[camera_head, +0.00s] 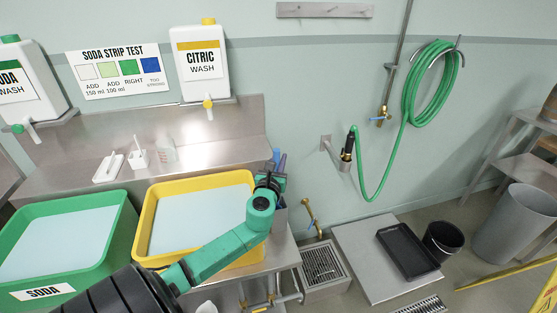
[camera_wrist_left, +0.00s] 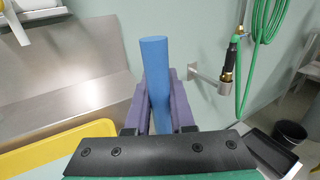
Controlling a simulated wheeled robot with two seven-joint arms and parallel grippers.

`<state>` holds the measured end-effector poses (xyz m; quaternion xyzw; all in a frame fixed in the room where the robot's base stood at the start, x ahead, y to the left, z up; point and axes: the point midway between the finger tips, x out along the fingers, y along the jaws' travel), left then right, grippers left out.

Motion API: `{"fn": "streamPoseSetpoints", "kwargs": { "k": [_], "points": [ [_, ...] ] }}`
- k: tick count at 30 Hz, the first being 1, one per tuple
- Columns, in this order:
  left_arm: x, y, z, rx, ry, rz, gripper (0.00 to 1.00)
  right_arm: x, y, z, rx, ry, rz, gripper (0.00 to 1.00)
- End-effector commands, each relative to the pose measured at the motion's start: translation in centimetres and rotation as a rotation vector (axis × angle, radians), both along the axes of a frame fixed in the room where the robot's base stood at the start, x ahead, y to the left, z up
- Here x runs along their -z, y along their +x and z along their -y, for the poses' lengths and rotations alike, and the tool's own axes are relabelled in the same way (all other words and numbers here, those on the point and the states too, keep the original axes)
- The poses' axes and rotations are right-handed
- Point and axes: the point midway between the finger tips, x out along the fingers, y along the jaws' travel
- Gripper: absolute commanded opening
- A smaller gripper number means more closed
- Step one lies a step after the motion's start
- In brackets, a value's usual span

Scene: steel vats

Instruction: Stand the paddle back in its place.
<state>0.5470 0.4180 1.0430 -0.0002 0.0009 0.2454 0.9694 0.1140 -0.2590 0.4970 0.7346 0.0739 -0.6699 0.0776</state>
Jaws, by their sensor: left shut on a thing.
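My left gripper (camera_head: 278,166) is at the right end of the steel bench, just right of the yellow tray (camera_head: 153,203). Its two purple fingers stand on both sides of a blue round handle, which I take to be the paddle's (camera_wrist_left: 154,62). The fingers are shut on it. In the left wrist view the handle rises above the fingertips, close to upright. The rest of the paddle is hidden behind the gripper and arm. A grey holder (camera_head: 281,218) shows partly behind my forearm; I cannot tell whether the paddle touches it. My right gripper is not in view.
A green tray (camera_head: 125,238) labelled SODA stands left of the yellow one. Soda and citric jugs (camera_head: 203,68) hang above. A hose nozzle on a wall bracket (camera_head: 340,168) is right of the gripper. Wall space between them is clear.

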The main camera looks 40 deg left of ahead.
Motion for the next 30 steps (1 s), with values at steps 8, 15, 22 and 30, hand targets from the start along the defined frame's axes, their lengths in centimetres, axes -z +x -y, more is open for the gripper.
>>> {"fn": "streamPoseSetpoints", "kwargs": {
  "k": [8,15,22,30],
  "points": [
    [0.8,0.0,0.0,0.0,0.0,0.0,0.0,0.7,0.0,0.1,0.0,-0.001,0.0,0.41],
    [0.7,0.0,0.0,0.0,0.0,0.0,0.57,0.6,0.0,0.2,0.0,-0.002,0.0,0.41],
    [0.7,0.0,0.0,0.0,0.0,0.0,0.57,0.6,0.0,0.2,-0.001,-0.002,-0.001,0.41],
    [1.0,-2.1,1.2,0.002,-0.001,-0.002,0.57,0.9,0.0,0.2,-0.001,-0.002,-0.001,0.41]
  ]
}}
